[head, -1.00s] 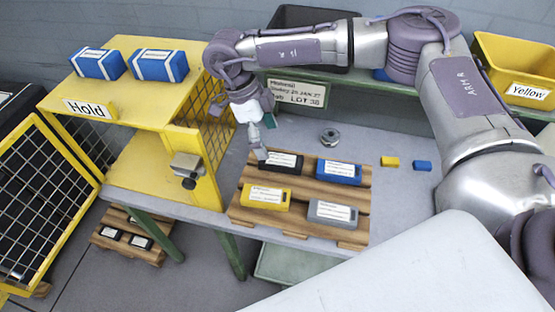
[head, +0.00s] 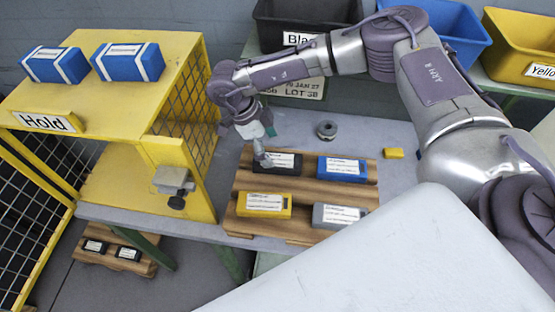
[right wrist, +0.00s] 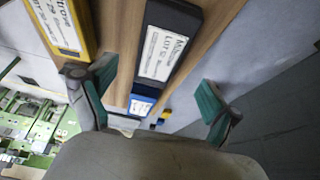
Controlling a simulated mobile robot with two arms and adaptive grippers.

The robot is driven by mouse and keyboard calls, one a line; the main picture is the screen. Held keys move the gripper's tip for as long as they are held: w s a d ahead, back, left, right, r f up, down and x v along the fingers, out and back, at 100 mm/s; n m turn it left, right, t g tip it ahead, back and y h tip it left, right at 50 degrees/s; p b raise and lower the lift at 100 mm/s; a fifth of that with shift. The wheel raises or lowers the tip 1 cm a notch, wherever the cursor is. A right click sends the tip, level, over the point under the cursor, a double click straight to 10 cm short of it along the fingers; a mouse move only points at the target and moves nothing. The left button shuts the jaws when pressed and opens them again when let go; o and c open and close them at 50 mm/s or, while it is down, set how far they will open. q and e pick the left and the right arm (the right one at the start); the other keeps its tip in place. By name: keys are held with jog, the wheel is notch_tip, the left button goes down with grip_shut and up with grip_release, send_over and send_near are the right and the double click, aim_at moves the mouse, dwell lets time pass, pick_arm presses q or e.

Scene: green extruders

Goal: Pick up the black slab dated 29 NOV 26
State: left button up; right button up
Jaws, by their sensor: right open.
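A black slab (head: 284,168) with a white label lies at the back left of the wooden pallet (head: 300,198) on the table. It also shows in the right wrist view (right wrist: 187,18), beyond the fingers. Its date is too small or blurred to read. Two more black slabs, one left (head: 95,246) and one right (head: 128,254), lie on a low pallet near the floor, their labels unreadable. My right gripper (head: 264,150) is above the left end of the table's black slab. Its green-padded fingers (right wrist: 155,95) are apart with nothing between them. My left gripper is not in view.
A blue slab (head: 342,169), a yellow slab (head: 264,205) and a grey slab (head: 338,216) share the pallet. The yellow Hold cage (head: 150,110) stands close on the left. Bins, including a yellow one (head: 520,45), line the back. A metal nut (head: 326,130) lies behind the pallet.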

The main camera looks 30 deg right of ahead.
aim_at(277, 160)
jog(key=shift+f, duration=0.25)
jog(key=p+x, duration=0.2)
jog(key=x, duration=0.2)
jog(key=shift+f, duration=0.2)
jog(key=shift+s+f, duration=0.1)
jog(key=shift+f, duration=0.25)
jog(key=shift+c, duration=0.4)
jog(key=c, duration=1.3)
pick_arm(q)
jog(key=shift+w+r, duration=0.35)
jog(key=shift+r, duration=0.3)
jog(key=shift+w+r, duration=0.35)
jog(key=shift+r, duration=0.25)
pick_arm(e)
jog(key=shift+c, duration=0.5)
